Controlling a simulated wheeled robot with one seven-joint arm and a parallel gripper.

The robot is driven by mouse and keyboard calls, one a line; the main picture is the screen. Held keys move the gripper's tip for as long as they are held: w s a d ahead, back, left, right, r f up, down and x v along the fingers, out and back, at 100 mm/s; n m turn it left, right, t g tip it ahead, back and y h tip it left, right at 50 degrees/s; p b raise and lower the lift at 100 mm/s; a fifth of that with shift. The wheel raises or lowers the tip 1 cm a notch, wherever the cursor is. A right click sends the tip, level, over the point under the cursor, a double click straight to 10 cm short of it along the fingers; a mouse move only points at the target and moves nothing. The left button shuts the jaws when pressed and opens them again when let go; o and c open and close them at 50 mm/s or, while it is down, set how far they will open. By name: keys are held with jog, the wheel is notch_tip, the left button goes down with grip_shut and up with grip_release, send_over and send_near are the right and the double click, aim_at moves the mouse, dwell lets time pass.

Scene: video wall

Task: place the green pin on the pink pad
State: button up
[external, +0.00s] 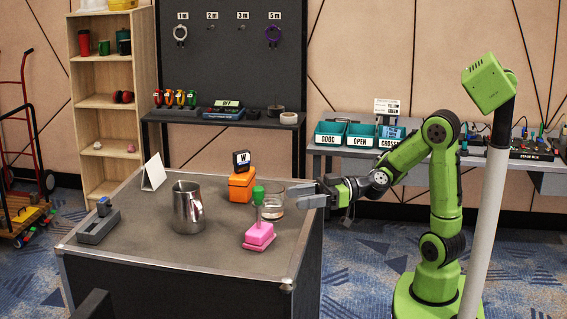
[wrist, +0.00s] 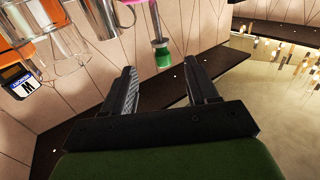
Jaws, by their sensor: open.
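The green pin (external: 258,195) has a green head on a thin shaft and stands upright on the pink pad (external: 260,236) near the table's right front edge. Its green head also shows in the wrist view (wrist: 163,55), where the picture looks upside down. A bit of pink shows at that view's top edge. My gripper (external: 316,197) is at the table's right edge, to the right of the pin. Its jaws are open and empty (wrist: 160,66), with the pin's head just beyond and between the fingertips. I see no contact.
A clear glass (external: 273,204) stands close behind the pin, near my gripper. An orange block (external: 242,184) with a black W sign is behind it. A steel jug (external: 188,207) stands to the left. A grey device (external: 98,228) sits at the far left. The front middle tabletop is clear.

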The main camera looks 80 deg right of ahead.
jog(key=s+f+g+h, duration=0.5)
jog(key=s+f+g, duration=0.1)
jog(key=s+f, duration=0.3)
jog(key=s+d+f+m+g+h, duration=0.1)
jog(key=s+d+m+g+h, duration=0.2)
jog(key=s+d+m, duration=0.3)
jog(key=s+d+h, duration=0.1)
jog(key=s+d, duration=0.3)
jog(key=s, duration=0.2)
jog(key=shift+s+f+g+h, duration=0.15)
jog(key=shift+f+g+h, duration=0.05)
jog(key=shift+g+h, duration=0.1)
notch_tip(320, 180, up, 9)
jog(key=p, duration=0.8)
jog(key=shift+f, duration=0.1)
